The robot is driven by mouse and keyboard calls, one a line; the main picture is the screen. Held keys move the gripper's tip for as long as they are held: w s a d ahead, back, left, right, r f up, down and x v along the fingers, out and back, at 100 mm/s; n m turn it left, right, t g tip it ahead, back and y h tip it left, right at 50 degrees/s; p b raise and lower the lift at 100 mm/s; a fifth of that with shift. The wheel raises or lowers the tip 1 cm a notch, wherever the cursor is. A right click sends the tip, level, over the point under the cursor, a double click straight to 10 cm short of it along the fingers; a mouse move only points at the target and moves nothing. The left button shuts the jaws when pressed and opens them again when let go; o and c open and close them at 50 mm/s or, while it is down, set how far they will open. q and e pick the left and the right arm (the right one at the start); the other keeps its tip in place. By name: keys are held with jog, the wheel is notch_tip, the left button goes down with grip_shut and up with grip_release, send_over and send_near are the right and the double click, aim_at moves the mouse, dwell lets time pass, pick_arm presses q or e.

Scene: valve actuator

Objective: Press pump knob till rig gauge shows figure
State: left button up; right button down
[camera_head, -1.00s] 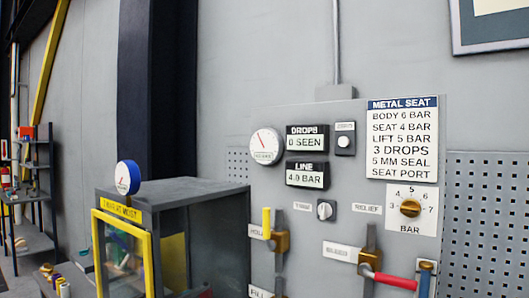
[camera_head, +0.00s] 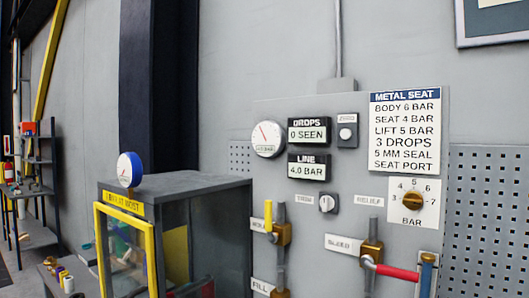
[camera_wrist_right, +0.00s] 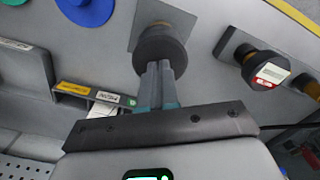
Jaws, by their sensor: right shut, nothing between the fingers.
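In the right wrist view my right gripper (camera_wrist_right: 163,68) is shut with nothing between its fingers. Its tips are at a dark round knob (camera_wrist_right: 161,47) on a grey plate; I cannot tell whether they touch it or whether it is pushed in. The knob carries no label that I can read. In the head view a round white dial gauge (camera_head: 267,139) with a red needle is on the grey panel. The LINE readout (camera_head: 308,168) beside it shows 4.0 BAR. The DROPS readout (camera_head: 308,131) shows 0 SEEN. My left gripper is in neither view.
A METAL SEAT card (camera_head: 405,132) lists BODY 6 BAR and SEAT 4 BAR. A brass relief knob (camera_head: 411,200) and a red-handled valve (camera_head: 397,272) are on the panel. A glass-fronted box (camera_head: 180,205) stands left.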

jog(key=shift+f+b, duration=2.1)
jog(key=shift+f, duration=0.85)
jog(key=shift+r, duration=0.1)
notch_tip(320, 180, up, 7)
jog(key=p, duration=0.6)
jog(key=shift+f, duration=0.2)
jog(key=shift+f, duration=0.3)
jog(key=shift+f+b, duration=1.2)
jog(key=shift+f, duration=0.1)
jog(key=shift+r+p, duration=1.4)
jog(key=shift+r, duration=0.2)
